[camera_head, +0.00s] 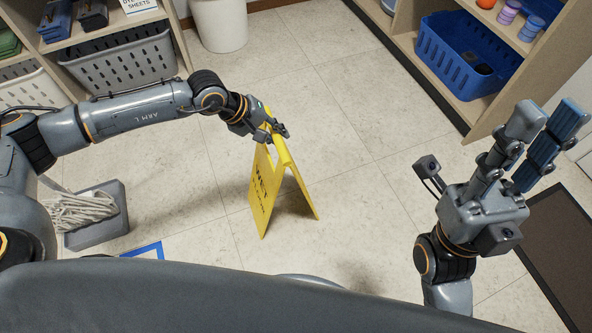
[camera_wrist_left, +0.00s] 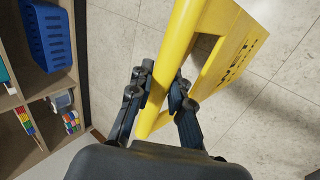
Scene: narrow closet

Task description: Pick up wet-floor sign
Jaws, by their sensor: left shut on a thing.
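The yellow wet-floor sign (camera_head: 265,185) stands upright as an open A-shape in the middle of the head view. I cannot tell whether its feet touch the floor. My left gripper (camera_head: 272,128) is at its top edge and is shut on it. In the left wrist view the fingers (camera_wrist_left: 162,95) close on both sides of the sign's yellow top bar (camera_wrist_left: 172,60), and its lettered panel (camera_wrist_left: 230,60) hangs to the right. My right gripper (camera_head: 545,135) is raised at the right, apart from the sign, with its fingers spread and nothing between them.
Shelves with a grey basket (camera_head: 120,62) stand at the upper left, and a blue basket (camera_head: 465,60) is on shelves at the upper right. A white bin (camera_head: 220,25) stands at the back. A mop (camera_head: 80,212) lies at the left and a dark mat (camera_head: 560,245) at the right. Tiles around the sign are clear.

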